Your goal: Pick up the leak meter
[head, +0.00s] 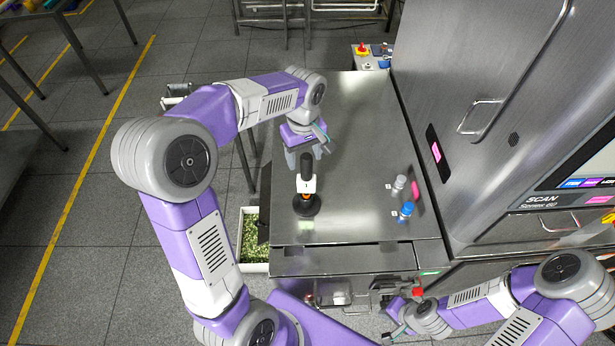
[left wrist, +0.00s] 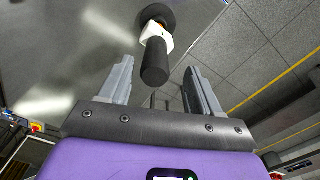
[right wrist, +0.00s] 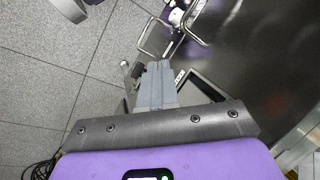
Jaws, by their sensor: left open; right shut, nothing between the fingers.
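The leak meter (head: 307,184) stands upright near the left side of the steel table, with a black handle on top, a white middle with an orange spot, and a round black base. In the left wrist view, its black handle (left wrist: 154,62) points toward the space between the fingers. My left gripper (head: 305,156) is open just behind the meter's handle, with nothing held.
A white-grey bottle (head: 399,184) and a blue bottle (head: 406,211) stand at the table's right. The steel scanner cabinet (head: 470,60) rises on the right. A bin with green bits (head: 250,235) is beside the table's left edge. The table's (head: 350,110) back is clear.

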